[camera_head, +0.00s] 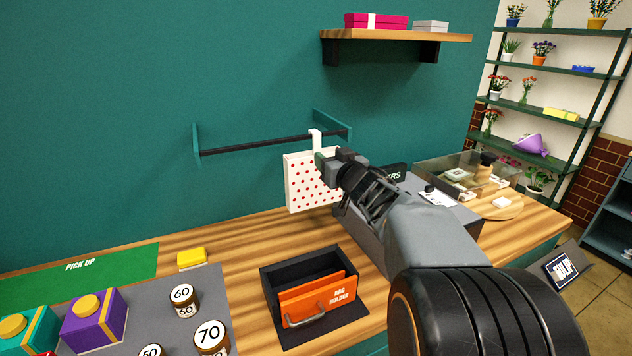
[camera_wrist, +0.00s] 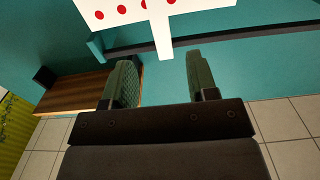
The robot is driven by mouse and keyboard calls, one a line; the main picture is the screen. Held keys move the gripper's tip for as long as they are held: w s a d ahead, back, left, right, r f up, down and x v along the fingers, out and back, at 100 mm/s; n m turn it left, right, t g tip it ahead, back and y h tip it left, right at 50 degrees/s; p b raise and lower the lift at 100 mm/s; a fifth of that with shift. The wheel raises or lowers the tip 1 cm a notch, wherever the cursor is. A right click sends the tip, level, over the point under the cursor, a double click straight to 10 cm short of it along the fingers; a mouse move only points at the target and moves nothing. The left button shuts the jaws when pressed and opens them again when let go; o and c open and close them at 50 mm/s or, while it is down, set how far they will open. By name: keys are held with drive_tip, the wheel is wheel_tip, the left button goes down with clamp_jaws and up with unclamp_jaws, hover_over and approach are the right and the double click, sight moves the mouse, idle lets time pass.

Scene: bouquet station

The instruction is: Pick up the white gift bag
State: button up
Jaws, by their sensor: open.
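The white gift bag with red dots (camera_head: 308,185) hangs from the dark wall rail (camera_head: 270,145) by a white strap (camera_head: 315,138). In the wrist view the bag (camera_wrist: 105,10) is partly cut off at the top edge. Its white strap (camera_wrist: 161,32) points into the gap between my fingertips. My gripper (camera_head: 326,160) is at the bag's upper right, in front of the strap, and hides part of the bag. In the wrist view my gripper (camera_wrist: 160,65) is open with nothing clamped. Whether the strap is between the fingers or just beyond them I cannot tell.
Below are the wooden counter (camera_head: 235,245), a black tray (camera_head: 275,285) with an orange bag holder panel (camera_head: 318,300), and a yellow block (camera_head: 191,258). A grey box with a glass case (camera_head: 480,172) is at the right. A wall shelf (camera_head: 395,36) is above.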

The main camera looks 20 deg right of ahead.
sight(317, 147)
drive_tip(key=shift+w+a+p, duration=0.1)
drive_tip(key=shift+w+p, duration=0.4)
drive_tip(key=shift+w, duration=2.65)
clamp_jaws()
